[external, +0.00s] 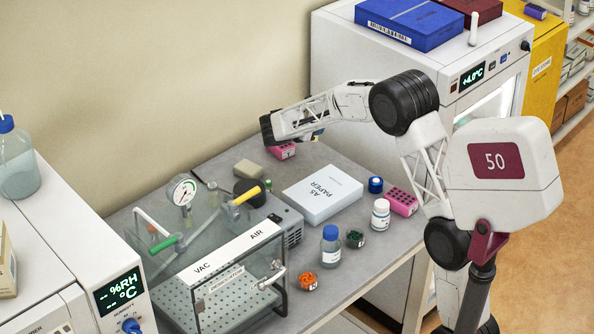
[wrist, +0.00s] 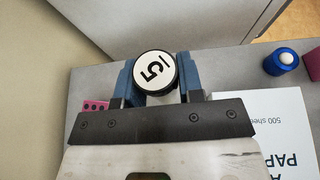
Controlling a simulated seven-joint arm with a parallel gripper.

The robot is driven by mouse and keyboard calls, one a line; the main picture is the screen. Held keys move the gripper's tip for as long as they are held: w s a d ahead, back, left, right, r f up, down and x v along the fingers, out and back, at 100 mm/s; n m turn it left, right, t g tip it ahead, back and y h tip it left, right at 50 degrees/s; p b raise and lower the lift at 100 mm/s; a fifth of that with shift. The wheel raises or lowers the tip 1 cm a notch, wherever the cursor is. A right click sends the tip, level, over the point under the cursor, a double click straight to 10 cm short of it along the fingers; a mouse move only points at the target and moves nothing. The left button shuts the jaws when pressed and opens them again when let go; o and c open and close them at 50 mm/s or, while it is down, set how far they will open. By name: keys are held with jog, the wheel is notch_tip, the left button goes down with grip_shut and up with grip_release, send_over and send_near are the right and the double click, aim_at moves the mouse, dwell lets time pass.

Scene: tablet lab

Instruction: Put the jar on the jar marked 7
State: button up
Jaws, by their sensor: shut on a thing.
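In the wrist view my gripper (wrist: 156,78) is shut on a jar (wrist: 154,72), its blue fingers on either side. The jar's round white lid has a dark rim and an underlined black 5. In the external view my gripper (external: 270,128) is over the far part of the bench; the held jar cannot be made out there. A small jar with dark green contents (external: 355,239) and one with orange contents (external: 307,281) stand near the bench's front edge. I cannot read a 7 on any jar.
A pink block (external: 282,151) lies below my gripper. An A5 paper pack (external: 322,194) lies mid-bench. A blue round item (external: 376,185), pink rack (external: 401,202), white bottle (external: 381,214) and blue-capped bottle (external: 331,246) stand right. A clear vacuum chamber (external: 238,278) fills the front left.

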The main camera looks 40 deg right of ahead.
notch_tip(320, 180, up, 12)
jog(key=shift+f, duration=0.2)
jog(key=shift+w+a+r, duration=0.1)
jog(key=shift+w+r, duration=0.05)
jog(key=shift+r, duration=0.15)
jog(key=w+a+f+n+t+y, duration=0.1)
jog(key=w+a+n+t+y, duration=0.6)
jog(key=a, duration=0.5)
jog(key=w+a+f+n+t+y, duration=0.1)
jog(key=w+a+n+t+y, duration=0.3)
jog(key=w+a+n+t, duration=0.45)
jog(key=s+a+r+n+g+y, duration=0.1)
jog(key=s+a+n+g+y, duration=0.3)
jog(key=a, duration=0.5)
jog(key=s+a+n+g+y, duration=0.25)
jog(key=a+n+y, duration=0.25)
jog(key=a, duration=0.4)
jog(key=s+a+r+n+g+y, duration=0.1)
jog(key=s+a+n+g+y, duration=0.15)
jog(key=a+n+y, duration=0.45)
jog(key=shift+s+a+f+m+t+h, duration=0.15)
jog(key=shift+a+f+m+h, duration=0.25)
jog(key=shift+f, duration=0.45)
jog(key=shift+s+a+f+m+t+h, duration=0.15)
jog(key=shift+a+f+m+h, duration=0.25)
jog(key=shift+f, duration=0.4)
jog(key=shift+s+a+f+m+t+h, duration=0.15)
jog(key=shift+a+f+m+h, duration=0.25)
jog(key=shift+f, duration=0.45)
jog(key=shift+d, duration=0.1)
